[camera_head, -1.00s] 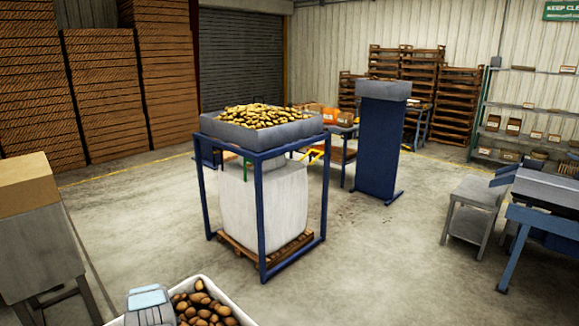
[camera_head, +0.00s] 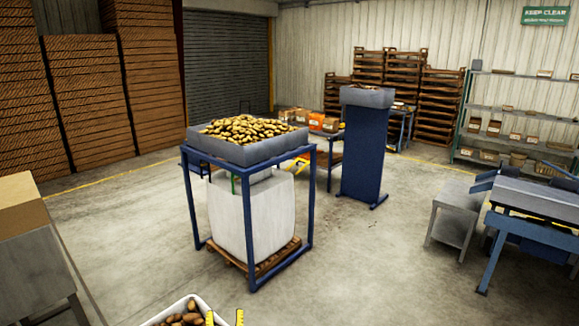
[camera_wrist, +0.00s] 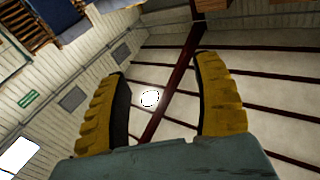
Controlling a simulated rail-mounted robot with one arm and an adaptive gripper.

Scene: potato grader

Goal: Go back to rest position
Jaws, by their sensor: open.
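My gripper (camera_wrist: 160,88) is open and empty in the wrist view, its two yellow fingers wide apart. Behind the fingers that view shows the ceiling beams and the walls, tilted. In the head view only the tips of my gripper (camera_head: 225,317) show at the bottom edge, beside a white crate (camera_head: 152,321) of potatoes (camera_head: 184,317). The crate is mostly cut off by the frame.
A blue frame (camera_head: 248,225) with a grey tray of potatoes (camera_head: 247,130) stands over a white bag (camera_head: 252,218) on a pallet. A blue stand (camera_head: 362,155) is behind it. A grey table (camera_head: 452,212) stands at right. Open floor lies between.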

